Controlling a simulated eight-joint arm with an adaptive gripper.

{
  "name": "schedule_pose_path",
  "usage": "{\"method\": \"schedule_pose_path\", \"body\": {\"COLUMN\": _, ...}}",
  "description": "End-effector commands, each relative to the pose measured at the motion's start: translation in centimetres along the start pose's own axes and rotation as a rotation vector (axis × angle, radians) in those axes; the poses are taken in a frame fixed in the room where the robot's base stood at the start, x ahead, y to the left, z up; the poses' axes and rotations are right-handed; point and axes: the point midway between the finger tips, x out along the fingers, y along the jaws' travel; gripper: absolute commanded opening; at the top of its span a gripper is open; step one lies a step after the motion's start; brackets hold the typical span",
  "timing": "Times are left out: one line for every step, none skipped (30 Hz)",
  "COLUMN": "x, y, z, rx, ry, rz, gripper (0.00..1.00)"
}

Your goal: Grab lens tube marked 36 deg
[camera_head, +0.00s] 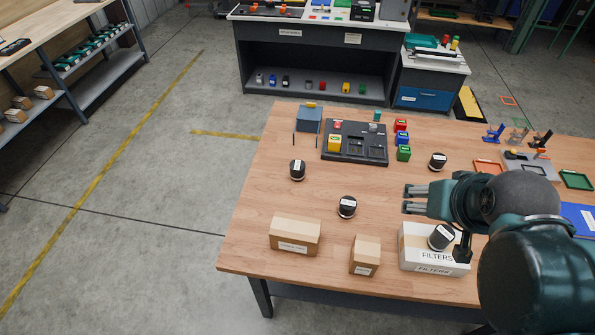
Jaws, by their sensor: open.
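Several short dark cylinders with white labels look like the lens tubes; the label text is too small to read. One tube (297,170) stands at the left of the wooden table, one tube (347,207) nearer the middle, and one tube (437,161) behind my gripper. Another tube (441,237) sits tilted in or on the white FILTERS box (418,252). My gripper (407,199) is open and empty, its fingers pointing left, to the right of the middle tube and apart from it. I cannot tell which tube is marked 36 deg.
Two cardboard boxes, a wide one (294,236) and a small one (365,256), stand along the table's front edge. A dark tray (354,155) with a yellow block is at the back, beside coloured blocks (402,139). The wooden surface (345,182) between the left and middle tubes is clear.

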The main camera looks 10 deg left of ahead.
Motion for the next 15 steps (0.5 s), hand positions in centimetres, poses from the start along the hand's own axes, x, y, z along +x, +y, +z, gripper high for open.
{"method": "schedule_pose_path", "body": {"x": 0.0, "y": 0.0, "z": 0.0, "rx": 0.0, "ry": 0.0, "rz": 0.0, "gripper": 0.53}}
{"method": "schedule_pose_path", "body": {"x": 0.0, "y": 0.0, "z": 0.0, "rx": 0.0, "ry": 0.0, "rz": 0.0, "gripper": 0.53}}
{"method": "schedule_pose_path", "body": {"x": 0.0, "y": 0.0, "z": 0.0, "rx": 0.0, "ry": 0.0, "rz": 0.0, "gripper": 0.53}}
{"method": "schedule_pose_path", "body": {"x": 0.0, "y": 0.0, "z": 0.0, "rx": 0.0, "ry": 0.0, "rz": 0.0, "gripper": 0.53}}
{"method": "schedule_pose_path", "body": {"x": 0.0, "y": 0.0, "z": 0.0, "rx": -0.001, "ry": 0.0, "rz": 0.0, "gripper": 0.53}}
{"method": "schedule_pose_path", "body": {"x": 0.0, "y": -0.1, "z": -0.1, "rx": -0.003, "ry": -0.001, "rz": -0.001, "gripper": 0.53}}
{"method": "schedule_pose_path", "body": {"x": 0.0, "y": -0.1, "z": -0.1, "rx": -0.005, "ry": -0.002, "rz": -0.001, "gripper": 0.53}}
{"method": "schedule_pose_path", "body": {"x": 0.1, "y": -0.1, "z": -0.2, "rx": -0.008, "ry": -0.003, "rz": -0.002, "gripper": 0.53}}
{"method": "schedule_pose_path", "body": {"x": 0.1, "y": -0.2, "z": -0.3, "rx": -0.012, "ry": -0.006, "rz": -0.003, "gripper": 0.53}}
{"method": "schedule_pose_path", "body": {"x": 0.1, "y": -0.3, "z": -0.5, "rx": -0.017, "ry": -0.008, "rz": -0.004, "gripper": 0.53}}
{"method": "schedule_pose_path", "body": {"x": 0.2, "y": -0.3, "z": -0.7, "rx": -0.022, "ry": -0.01, "rz": -0.005, "gripper": 0.53}}
{"method": "schedule_pose_path", "body": {"x": 0.2, "y": -0.5, "z": -0.9, "rx": -0.03, "ry": -0.013, "rz": -0.007, "gripper": 0.53}}
{"method": "schedule_pose_path", "body": {"x": 0.3, "y": -0.6, "z": -1.1, "rx": -0.036, "ry": -0.017, "rz": -0.008, "gripper": 0.53}}
{"method": "schedule_pose_path", "body": {"x": 0.4, "y": -0.7, "z": -1.4, "rx": -0.044, "ry": -0.02, "rz": -0.01, "gripper": 0.53}}
{"method": "schedule_pose_path", "body": {"x": 0.5, "y": -0.9, "z": -1.7, "rx": -0.057, "ry": -0.026, "rz": -0.012, "gripper": 0.53}}
